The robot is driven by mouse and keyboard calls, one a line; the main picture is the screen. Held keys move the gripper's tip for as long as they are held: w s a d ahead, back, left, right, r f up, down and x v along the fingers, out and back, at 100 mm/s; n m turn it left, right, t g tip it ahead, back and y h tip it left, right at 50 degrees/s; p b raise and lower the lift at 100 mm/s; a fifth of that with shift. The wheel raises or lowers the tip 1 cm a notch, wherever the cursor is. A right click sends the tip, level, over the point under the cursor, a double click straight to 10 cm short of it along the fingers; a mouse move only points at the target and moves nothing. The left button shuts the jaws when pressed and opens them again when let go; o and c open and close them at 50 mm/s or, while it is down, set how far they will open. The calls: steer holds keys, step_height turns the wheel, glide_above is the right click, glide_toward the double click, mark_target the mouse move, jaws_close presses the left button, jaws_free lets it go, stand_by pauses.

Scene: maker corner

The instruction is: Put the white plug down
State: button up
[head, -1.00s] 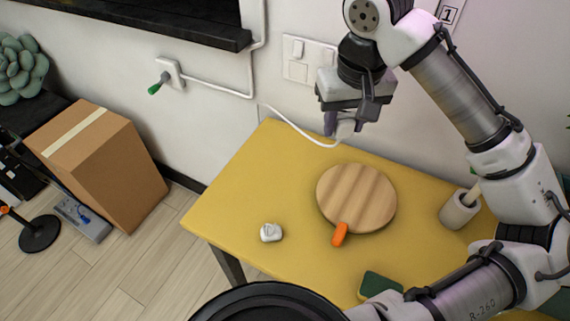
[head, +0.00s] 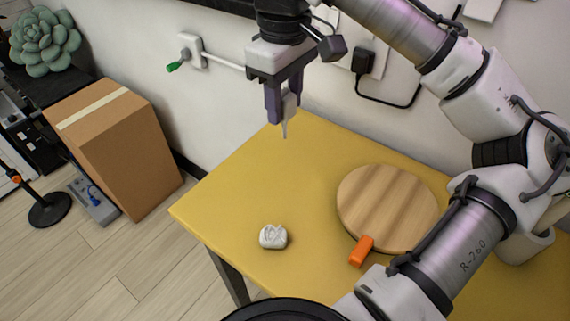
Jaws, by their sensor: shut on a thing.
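The white plug (head: 289,106) is between the two dark fingers of my gripper (head: 284,104), seen in the head view. My gripper points down and is shut on it. A thin pale end hangs below the fingers, in front of the yellow table's (head: 240,185) back left corner. I cannot tell how far above the table it is. The fingers partly hide the plug. A white cord (head: 226,62) runs along the wall and passes behind my gripper.
A round wooden board (head: 388,205) and an orange object (head: 361,251) are at the right of the table. A small white lump (head: 273,237) lies near the front left edge. The table's left part is mostly clear. A black plug (head: 364,62) is in the wall. A cardboard box (head: 125,160) stands left.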

steer(key=b, duration=0.1)
glide_toward(285, 174)
step_height(285, 174, down, 5)
steer(key=shift+f, duration=0.1)
steer(key=shift+f, duration=0.1)
steer(key=shift+f, duration=0.5)
steer(key=o, duration=1.1)
steer(key=shift+c, duration=0.2)
steer(key=shift+r, duration=0.1)
step_height(285, 174, up, 13)
steer(key=shift+r+p, duration=0.1)
steer(key=shift+p, duration=0.4)
